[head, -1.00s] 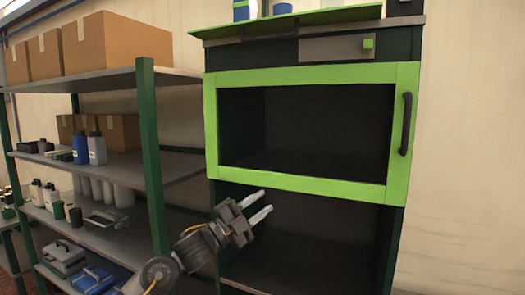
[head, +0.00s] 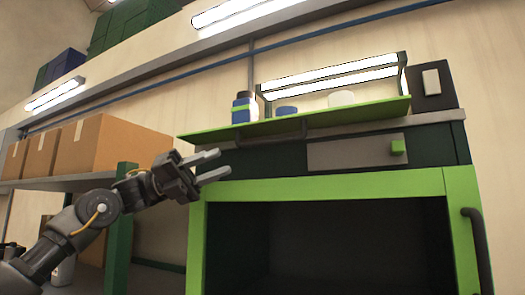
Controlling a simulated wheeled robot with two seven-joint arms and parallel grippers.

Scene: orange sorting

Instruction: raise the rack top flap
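The rack top flap (head: 345,117) is a thin green panel at the top of the dark rack, seen from slightly below. It lies about level and juts out over the rack's front, with a thin dark bar under its front edge. My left gripper (head: 222,163) is in front of the rack's upper left, just below the flap's left part in the picture. Its two pale fingers are apart with nothing between them. I cannot tell how far it is from the flap in depth. My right gripper is not in view.
A blue bottle (head: 245,107) and other containers stand behind the flap, under a lit lamp frame (head: 330,78). Cardboard boxes (head: 100,145) sit on the left shelf.

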